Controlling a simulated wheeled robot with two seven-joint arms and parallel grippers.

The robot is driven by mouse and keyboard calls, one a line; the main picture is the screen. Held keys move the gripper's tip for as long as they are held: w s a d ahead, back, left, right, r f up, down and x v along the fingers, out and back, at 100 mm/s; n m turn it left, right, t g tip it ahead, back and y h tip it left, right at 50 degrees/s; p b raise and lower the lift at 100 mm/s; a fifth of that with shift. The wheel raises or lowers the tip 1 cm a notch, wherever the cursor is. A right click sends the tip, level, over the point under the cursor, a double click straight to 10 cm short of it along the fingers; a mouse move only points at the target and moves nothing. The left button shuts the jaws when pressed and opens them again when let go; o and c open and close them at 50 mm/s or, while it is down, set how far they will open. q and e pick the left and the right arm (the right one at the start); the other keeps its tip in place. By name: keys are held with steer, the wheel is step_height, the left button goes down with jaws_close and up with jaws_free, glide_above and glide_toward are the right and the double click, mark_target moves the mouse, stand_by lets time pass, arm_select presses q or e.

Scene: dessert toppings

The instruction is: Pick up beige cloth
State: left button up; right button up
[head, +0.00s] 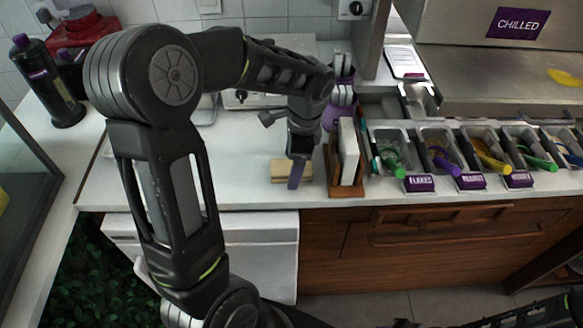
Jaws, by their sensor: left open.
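A small beige cloth (279,171), folded flat, lies on the white counter left of the wooden holder. My left gripper (297,177) points down at the cloth and is open. One finger shows in front of the cloth and hides part of it; the other finger is hidden. I cannot tell whether the fingers touch the cloth. My right gripper is not in view; only a dark piece of my right arm shows at the bottom right corner.
A wooden holder (346,188) with white cards stands close right of the cloth, with a purple container (336,112) behind it. Several topping bins with coloured spoons (445,165) line the counter to the right. A dark bottle (50,88) stands at the far left.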

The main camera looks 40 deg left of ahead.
arm_select(q)
steer(key=shift+c, duration=0.3)
steer(key=c, duration=1.4)
step_height(320, 180, up, 10)
